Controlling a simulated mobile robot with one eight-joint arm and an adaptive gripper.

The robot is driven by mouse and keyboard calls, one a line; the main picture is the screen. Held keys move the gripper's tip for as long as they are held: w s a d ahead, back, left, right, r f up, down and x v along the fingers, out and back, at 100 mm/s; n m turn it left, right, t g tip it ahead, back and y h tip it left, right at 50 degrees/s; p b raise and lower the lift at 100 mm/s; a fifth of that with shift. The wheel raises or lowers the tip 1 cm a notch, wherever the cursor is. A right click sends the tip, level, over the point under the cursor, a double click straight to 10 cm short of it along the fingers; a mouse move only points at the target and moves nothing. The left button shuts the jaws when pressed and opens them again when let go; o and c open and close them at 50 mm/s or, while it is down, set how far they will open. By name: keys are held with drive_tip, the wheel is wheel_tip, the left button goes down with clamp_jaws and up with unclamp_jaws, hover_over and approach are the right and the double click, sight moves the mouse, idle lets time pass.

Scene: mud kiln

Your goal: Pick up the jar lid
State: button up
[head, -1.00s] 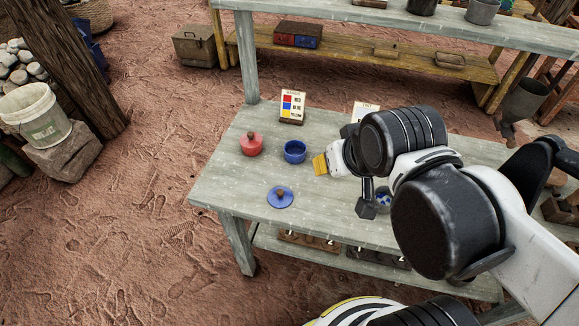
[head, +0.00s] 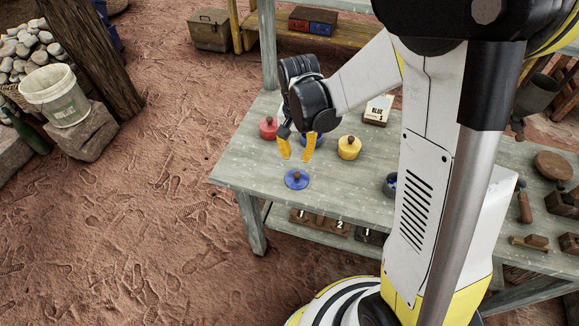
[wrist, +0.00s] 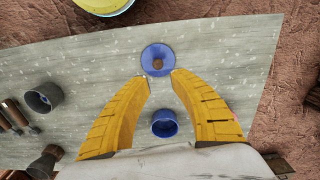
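The blue jar lid (head: 297,180) has a brown knob and lies flat near the table's front left. In the wrist view the lid (wrist: 151,50) lies just beyond the fingertips. My gripper (head: 296,158) is open and empty, its yellow fingers pointing down above the lid in the head view. In the wrist view the fingertips (wrist: 161,77) stand apart on either side of the knob's line. An open blue jar (wrist: 164,124) shows between the fingers, and in the head view it is mostly hidden behind my gripper.
A red lidded jar (head: 267,129) stands left of the gripper and a yellow lidded jar (head: 349,148) right of it. A card marked BLUE (head: 378,109) stands behind. The grey table (head: 246,168) is bare left of the lid. My arm hides much of the right side.

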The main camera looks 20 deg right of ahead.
sight(297, 173)
wheel_tip(297, 173, down, 10)
drive_tip(key=b, duration=0.4)
drive_tip(key=shift+s+d+b, duration=0.1)
drive_tip(key=shift+s+b, duration=0.05)
drive_tip(key=shift+b, duration=0.15)
drive_tip(key=shift+r, duration=0.1)
clamp_jaws()
